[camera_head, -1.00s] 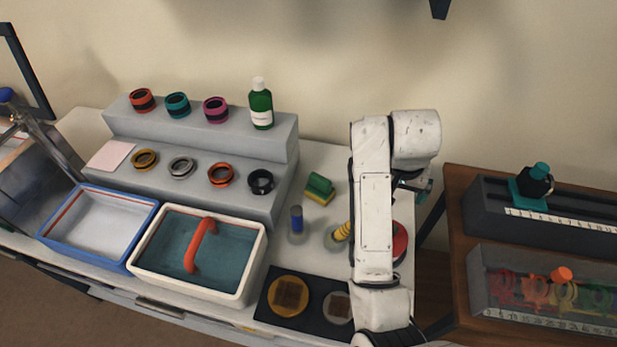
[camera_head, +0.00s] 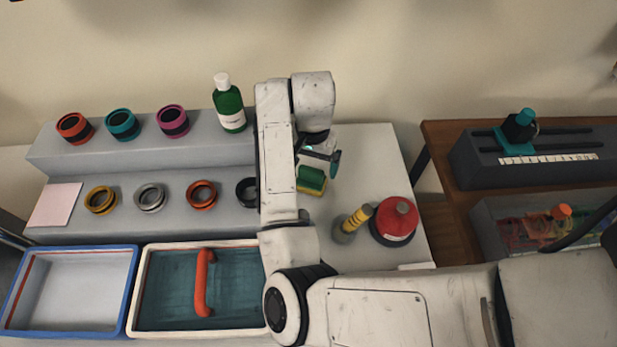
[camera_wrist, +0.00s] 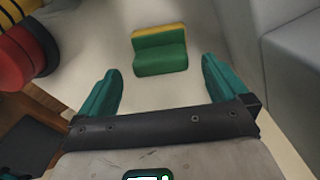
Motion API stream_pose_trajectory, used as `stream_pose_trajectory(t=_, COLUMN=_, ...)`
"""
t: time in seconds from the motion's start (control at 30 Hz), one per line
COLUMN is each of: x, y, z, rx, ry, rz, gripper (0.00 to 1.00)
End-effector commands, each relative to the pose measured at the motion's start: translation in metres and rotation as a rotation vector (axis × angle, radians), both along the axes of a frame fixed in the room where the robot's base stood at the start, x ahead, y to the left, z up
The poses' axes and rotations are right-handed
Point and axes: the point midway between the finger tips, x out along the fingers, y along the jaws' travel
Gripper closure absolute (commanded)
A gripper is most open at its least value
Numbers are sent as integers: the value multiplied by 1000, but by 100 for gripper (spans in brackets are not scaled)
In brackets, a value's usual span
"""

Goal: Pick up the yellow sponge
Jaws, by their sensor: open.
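The sponge (camera_head: 311,180) has a green layer and a yellow layer. It lies on the white table to the right of the grey stepped stand, partly hidden by my arm in the head view. In the wrist view the sponge (camera_wrist: 159,50) shows whole, ahead of and roughly between my two teal fingers. My gripper (camera_wrist: 162,88) is open and empty, with a finger on either side and clear space between. In the head view my gripper (camera_head: 320,154) hangs just behind the sponge in the picture, partly covered by my wrist; its height above the table is hard to tell.
A red round container (camera_head: 394,222) and a yellow-banded tool in a holder (camera_head: 352,224) stand right of the sponge. The grey stepped stand (camera_head: 140,158) with several lens rings and a green bottle (camera_head: 229,103) is on the left. Table is clear around the sponge's right side.

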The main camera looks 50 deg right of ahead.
Motion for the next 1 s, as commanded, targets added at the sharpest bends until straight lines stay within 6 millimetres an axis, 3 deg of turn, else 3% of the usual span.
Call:
stream_pose_trajectory(t=0.17, x=0, y=1, z=-10, rx=0, ry=0, rz=1, gripper=0)
stream_pose_trajectory(t=0.5, x=0, y=6, z=-53, rx=0, ry=1, rz=1, gripper=0)
stream_pose_trajectory(t=0.8, x=1, y=5, z=-58, rx=0, ry=-2, rz=0, gripper=0)
stream_pose_trajectory(t=1.0, x=1, y=5, z=-58, rx=0, ry=-2, rz=0, gripper=19)
